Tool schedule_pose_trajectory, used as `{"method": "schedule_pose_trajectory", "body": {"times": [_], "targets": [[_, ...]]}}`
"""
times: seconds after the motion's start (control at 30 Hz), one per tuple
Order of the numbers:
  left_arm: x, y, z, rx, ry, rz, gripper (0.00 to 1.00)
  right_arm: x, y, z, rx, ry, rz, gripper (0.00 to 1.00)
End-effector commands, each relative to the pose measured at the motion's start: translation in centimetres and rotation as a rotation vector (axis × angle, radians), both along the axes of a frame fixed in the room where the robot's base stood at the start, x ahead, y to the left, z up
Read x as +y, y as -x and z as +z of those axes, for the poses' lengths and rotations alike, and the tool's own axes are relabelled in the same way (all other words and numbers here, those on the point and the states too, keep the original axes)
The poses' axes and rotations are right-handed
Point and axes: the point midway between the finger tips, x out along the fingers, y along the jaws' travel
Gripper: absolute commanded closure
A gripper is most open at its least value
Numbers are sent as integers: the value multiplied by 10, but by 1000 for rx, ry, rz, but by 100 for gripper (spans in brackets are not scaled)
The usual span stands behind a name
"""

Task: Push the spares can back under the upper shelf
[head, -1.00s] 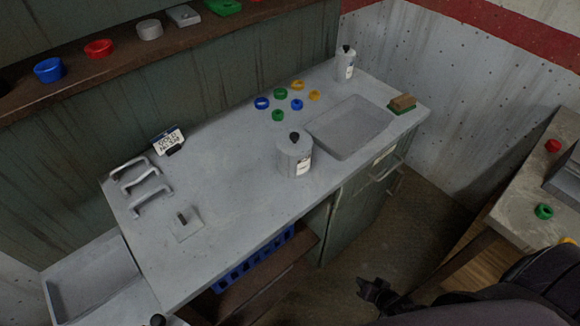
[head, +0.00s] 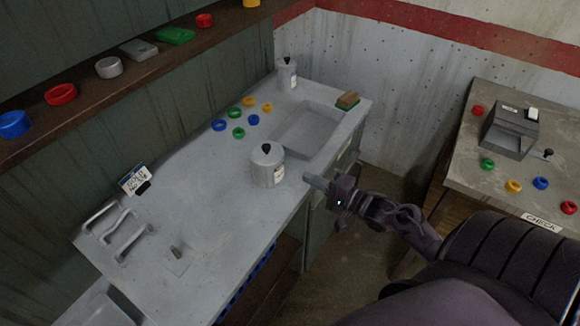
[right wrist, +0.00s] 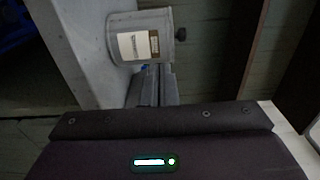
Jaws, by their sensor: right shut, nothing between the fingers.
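A grey can with a black knob and a pale label (head: 268,167) stands upright on the grey bench top, near its front edge. A similar can (head: 287,76) stands at the bench's far back corner. I cannot read which label says spares. My right gripper (head: 315,182) is shut and empty, just right of the nearer can at the bench's front edge, with a small gap in the head view. In the right wrist view a labelled can (right wrist: 142,20) is just beyond the fingertips (right wrist: 155,74); contact is unclear. The upper shelf (head: 85,104) runs along the wall. My left gripper is out of view.
Several coloured rings (head: 239,114) lie behind the nearer can. A sunken tray (head: 305,130) and a green-based block (head: 347,100) are to its right. Metal handles (head: 118,235) and a sign (head: 135,180) are at left. A side table (head: 465,160) stands at right.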

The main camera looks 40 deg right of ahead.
Motion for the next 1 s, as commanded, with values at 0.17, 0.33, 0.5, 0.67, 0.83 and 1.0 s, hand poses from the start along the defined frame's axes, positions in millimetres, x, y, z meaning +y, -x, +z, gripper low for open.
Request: {"method": "schedule_pose_trajectory", "body": {"times": [0.17, 0.33, 0.5, 0.67, 0.83, 1.0], "targets": [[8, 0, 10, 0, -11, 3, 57, 12, -35, 4, -3, 1, 0, 100], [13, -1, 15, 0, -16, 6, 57, 20, -56, 2, 0, 1, -1, 100], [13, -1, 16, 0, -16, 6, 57, 24, -64, 0, 2, 2, -1, 100], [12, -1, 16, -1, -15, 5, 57, 24, -65, 0, 2, 2, -1, 100], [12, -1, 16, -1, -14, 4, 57, 24, -65, 0, 2, 2, -1, 100], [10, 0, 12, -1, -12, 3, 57, 29, -81, -1, -4, 0, -3, 100]]}}
